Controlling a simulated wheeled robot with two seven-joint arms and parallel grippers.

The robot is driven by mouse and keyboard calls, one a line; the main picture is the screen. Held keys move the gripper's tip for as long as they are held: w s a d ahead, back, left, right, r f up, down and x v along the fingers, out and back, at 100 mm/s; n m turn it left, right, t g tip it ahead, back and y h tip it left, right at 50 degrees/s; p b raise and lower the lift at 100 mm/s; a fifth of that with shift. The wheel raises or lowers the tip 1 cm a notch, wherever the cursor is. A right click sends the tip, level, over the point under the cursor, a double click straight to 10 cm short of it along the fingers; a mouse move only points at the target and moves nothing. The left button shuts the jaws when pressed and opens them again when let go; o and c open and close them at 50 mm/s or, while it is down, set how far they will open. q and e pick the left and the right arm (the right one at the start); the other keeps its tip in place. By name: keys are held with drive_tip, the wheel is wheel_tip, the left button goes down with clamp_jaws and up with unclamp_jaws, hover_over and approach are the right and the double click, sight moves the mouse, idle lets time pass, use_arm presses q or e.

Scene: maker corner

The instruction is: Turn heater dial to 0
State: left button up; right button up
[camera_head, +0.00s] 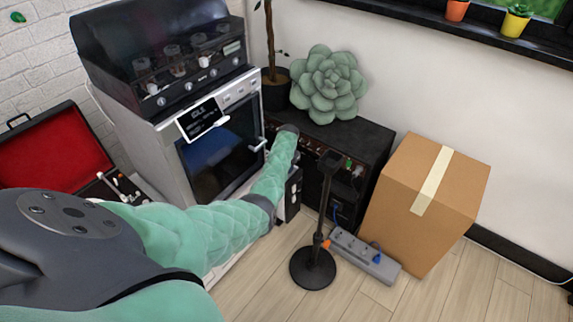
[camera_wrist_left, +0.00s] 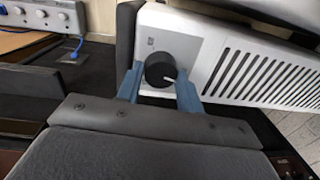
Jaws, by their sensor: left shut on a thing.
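The heater (camera_wrist_left: 255,80) is a white panel with a row of dark slots in the left wrist view. Its round black dial (camera_wrist_left: 158,68) sits at its left end, with a white pointer mark toward the lower right. My left gripper (camera_wrist_left: 159,80) has one blue finger on each side of the dial and is shut on it. In the head view my green left arm reaches across to the area beside the black cabinet; its fingers and the dial cannot be made out there. My right gripper is not in view.
The cabinet (camera_head: 362,148) bears a succulent (camera_head: 328,85). A white oven (camera_head: 172,165) stands left of it. A black round-based stand (camera_head: 313,270), a power strip (camera_head: 365,257) and a cardboard box (camera_head: 425,200) are to the right. An open red-lined case (camera_head: 50,155) lies at left.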

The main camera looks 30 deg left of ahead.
use_arm(q)
drive_tip(key=shift+n+p, duration=0.35)
drive_tip(key=shift+n, duration=0.75)
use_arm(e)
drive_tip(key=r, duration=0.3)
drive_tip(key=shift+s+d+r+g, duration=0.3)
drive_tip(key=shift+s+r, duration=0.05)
use_arm(q)
drive_tip(key=shift+n, duration=0.3)
drive_tip(key=o, duration=1)
drive_tip(key=shift+a, duration=0.1)
drive_tip(key=shift+r, duration=0.1)
